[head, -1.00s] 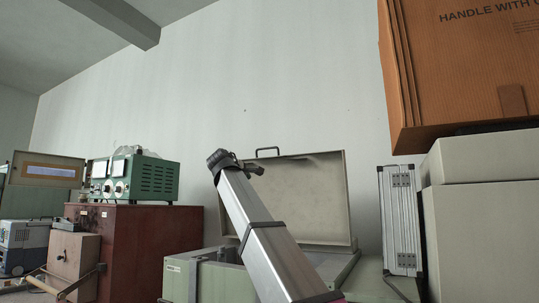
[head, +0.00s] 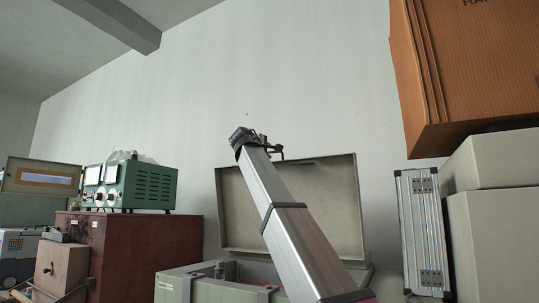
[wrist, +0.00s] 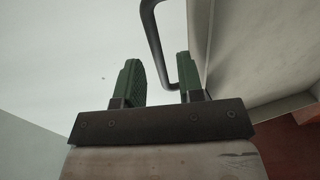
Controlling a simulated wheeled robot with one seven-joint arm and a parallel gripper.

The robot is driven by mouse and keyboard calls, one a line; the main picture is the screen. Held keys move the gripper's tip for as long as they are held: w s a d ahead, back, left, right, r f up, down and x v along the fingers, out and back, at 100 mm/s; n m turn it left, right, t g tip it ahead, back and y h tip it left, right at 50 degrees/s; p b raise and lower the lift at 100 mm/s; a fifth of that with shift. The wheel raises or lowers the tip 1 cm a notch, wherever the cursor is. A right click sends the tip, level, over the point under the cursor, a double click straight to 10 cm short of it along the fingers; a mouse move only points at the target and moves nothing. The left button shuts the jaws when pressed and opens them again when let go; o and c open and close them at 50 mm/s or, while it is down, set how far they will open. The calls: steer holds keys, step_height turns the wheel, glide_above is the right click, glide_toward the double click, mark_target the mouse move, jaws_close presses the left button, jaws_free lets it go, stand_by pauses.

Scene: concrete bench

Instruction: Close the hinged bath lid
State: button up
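The bath (head: 205,287) is a pale green box at the bottom middle of the head view. Its beige lid (head: 320,205) stands open, roughly upright, at the back; part of it is hidden behind my arm. My gripper (head: 268,143) is at the lid's top edge. In the wrist view my gripper (wrist: 160,80) has its two green fingers apart. The dark lid handle (wrist: 152,45) runs down between them, its bent end close to the right finger; I cannot tell whether they touch. The lid (wrist: 262,50) fills the right side there.
A green meter unit (head: 150,187) sits on a dark red cabinet (head: 130,250) at left. A silver case (head: 423,230), grey boxes (head: 490,220) and a large orange-brown carton (head: 465,75) stand at right. The wall above the lid is clear.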

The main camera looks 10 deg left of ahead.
steer(key=shift+x, duration=1.4)
jaws_close()
steer(key=s+a+f+t+h, duration=0.1)
steer(key=s+a+f+t, duration=0.3)
steer(key=s+f, duration=0.6)
steer(key=s+a+f+t+h, duration=0.2)
steer(key=s+a+f+t, duration=0.35)
steer(key=s, duration=0.75)
steer(key=shift+g, duration=0.95)
steer(key=shift+s+a+f, duration=0.1)
steer(key=shift+s+f, duration=0.9)
steer(key=shift+f, duration=3.55)
steer(key=shift+s+a+f, duration=0.1)
steer(key=shift+s+f, duration=0.9)
steer(key=shift+f, duration=3.55)
steer(key=shift+s+a+f, duration=0.1)
steer(key=shift+s+f, duration=0.9)
steer(key=shift+f, duration=3.55)
steer(key=shift+d+f, duration=0.1)
